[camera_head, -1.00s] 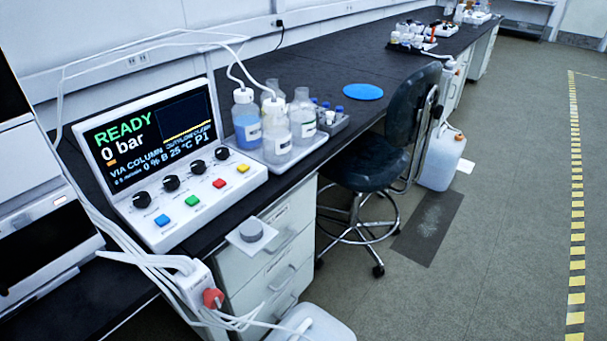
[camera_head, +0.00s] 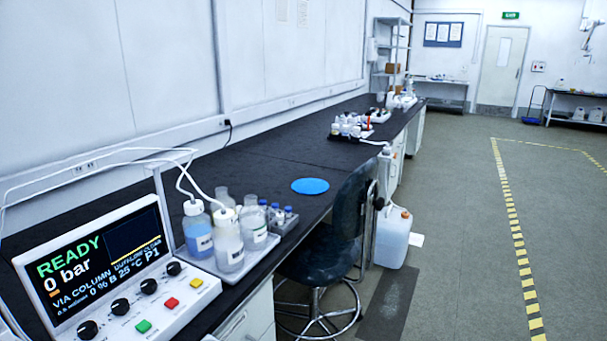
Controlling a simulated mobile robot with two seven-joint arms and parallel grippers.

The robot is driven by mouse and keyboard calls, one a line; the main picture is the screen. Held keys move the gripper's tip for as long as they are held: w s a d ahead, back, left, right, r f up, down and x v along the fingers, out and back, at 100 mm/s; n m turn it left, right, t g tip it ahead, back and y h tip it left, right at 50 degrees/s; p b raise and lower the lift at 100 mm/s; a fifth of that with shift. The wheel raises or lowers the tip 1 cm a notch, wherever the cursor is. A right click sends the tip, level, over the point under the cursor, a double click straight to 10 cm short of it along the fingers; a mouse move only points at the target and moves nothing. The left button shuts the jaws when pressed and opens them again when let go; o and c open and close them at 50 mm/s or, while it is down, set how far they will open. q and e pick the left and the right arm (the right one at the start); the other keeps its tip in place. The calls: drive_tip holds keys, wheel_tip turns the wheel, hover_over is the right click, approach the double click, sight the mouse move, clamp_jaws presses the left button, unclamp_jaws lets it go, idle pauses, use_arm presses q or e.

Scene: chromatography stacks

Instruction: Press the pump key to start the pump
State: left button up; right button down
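The white control console (camera_head: 150,308) stands at the lower left on the black bench. Its tilted screen (camera_head: 95,262) reads READY, 0 bar, VIA COLUMN, 0 % B, 25 °C and P1. Below the screen is a row of black knobs (camera_head: 121,306). I cannot read which key is the pump key. Neither of my grippers is in view.
A tray of bottles (camera_head: 232,278) with white tubing stands right of the console. A dark stool (camera_head: 350,215) stands against the bench front. A blue disc (camera_head: 310,186) lies on the bench. A white canister (camera_head: 393,240) is on the floor. The floor at right is open.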

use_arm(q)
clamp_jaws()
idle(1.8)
